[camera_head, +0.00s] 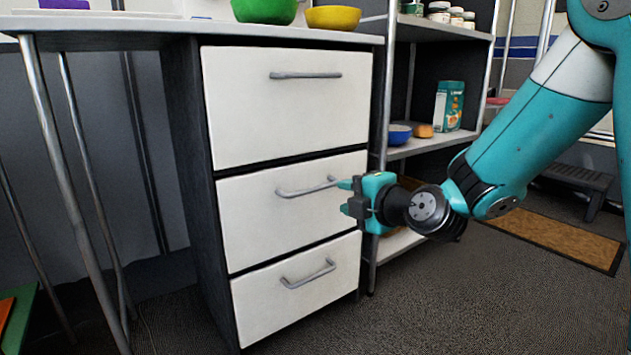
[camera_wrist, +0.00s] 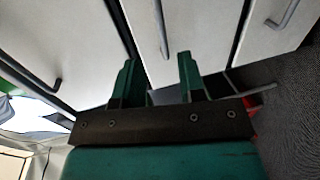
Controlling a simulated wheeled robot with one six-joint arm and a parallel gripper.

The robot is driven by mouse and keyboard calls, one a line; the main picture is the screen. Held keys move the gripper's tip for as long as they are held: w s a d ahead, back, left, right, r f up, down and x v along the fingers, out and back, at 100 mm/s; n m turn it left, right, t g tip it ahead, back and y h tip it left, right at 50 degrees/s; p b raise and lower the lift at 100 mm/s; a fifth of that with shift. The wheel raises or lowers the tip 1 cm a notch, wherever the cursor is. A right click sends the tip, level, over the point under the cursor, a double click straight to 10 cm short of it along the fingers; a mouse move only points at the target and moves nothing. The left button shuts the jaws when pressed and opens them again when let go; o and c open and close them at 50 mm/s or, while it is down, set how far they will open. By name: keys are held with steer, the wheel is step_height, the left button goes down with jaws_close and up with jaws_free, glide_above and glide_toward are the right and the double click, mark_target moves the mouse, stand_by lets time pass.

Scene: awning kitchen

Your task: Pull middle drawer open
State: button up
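The middle drawer (camera_head: 265,225) has a white front with a grey bar handle (camera_head: 300,191). It looks closed, about flush with the drawers above and below. My gripper (camera_head: 345,197) is at the right end of this handle, in front of the drawer. In the wrist view its two green fingers (camera_wrist: 158,75) are apart, with the middle handle (camera_wrist: 161,28) running towards the gap between them. I cannot tell whether the fingers touch the handle or how far it reaches between them.
The top drawer (camera_head: 285,115) and bottom drawer (camera_head: 295,300) look closed. Green (camera_head: 264,10) and yellow (camera_head: 332,17) bowls stand on the counter. The floor in front is clear.

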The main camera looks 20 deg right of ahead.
mark_target(317, 189)
steer(key=p+x, duration=0.3)
steer(key=x, duration=0.2)
steer(key=p+x, duration=0.3)
steer(key=x, duration=0.2)
steer(key=shift+r+p, duration=0.2)
steer(key=shift+p, duration=0.2)
steer(key=shift+w+a+f, duration=0.25)
steer(key=shift+w+f, duration=0.05)
steer(key=shift+w, duration=0.35)
steer(key=shift+c, duration=0.5)
jaws_close()
